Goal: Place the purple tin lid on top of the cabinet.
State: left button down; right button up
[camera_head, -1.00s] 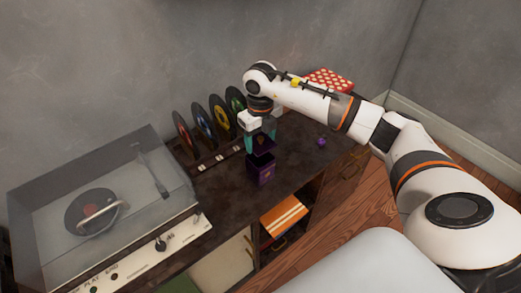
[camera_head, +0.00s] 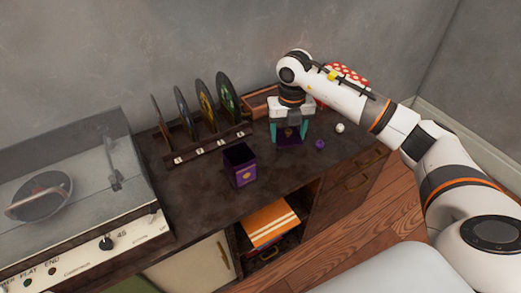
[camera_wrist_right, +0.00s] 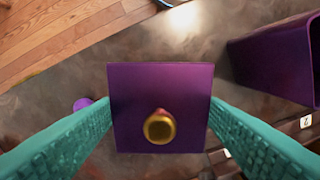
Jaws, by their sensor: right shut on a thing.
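The purple tin lid (camera_wrist_right: 160,95) is square with a gold knob and fills the middle of the right wrist view. My right gripper (camera_head: 289,136) is shut on it, with a teal finger on each side. In the head view the lid (camera_head: 290,141) is low over the cabinet top (camera_head: 205,195); I cannot tell whether it touches. The open purple tin (camera_head: 240,167) stands upright on the cabinet, left of the gripper. It also shows in the right wrist view (camera_wrist_right: 270,65). My left gripper is not in view.
A record rack (camera_head: 205,145) stands behind the tin, and a record player (camera_head: 75,195) is at the left. A small purple object (camera_head: 320,145) and a white ball (camera_head: 340,127) lie right of the gripper. A red dotted box (camera_head: 350,73) is behind the arm.

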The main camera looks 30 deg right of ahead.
aim_at(286, 137)
jog(key=f, duration=0.4)
jog(key=shift+a, duration=0.35)
jog(key=shift+f, duration=0.3)
notch_tip(286, 137, down, 3)
jog(key=shift+d+f, duration=0.1)
jog(key=shift+f, duration=0.15)
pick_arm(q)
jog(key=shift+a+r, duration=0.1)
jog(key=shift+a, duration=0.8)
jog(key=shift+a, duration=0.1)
pick_arm(e)
jog(key=shift+f, duration=0.1)
jog(key=o, duration=0.5)
jog(key=shift+f, duration=0.1)
jog(key=o, duration=0.5)
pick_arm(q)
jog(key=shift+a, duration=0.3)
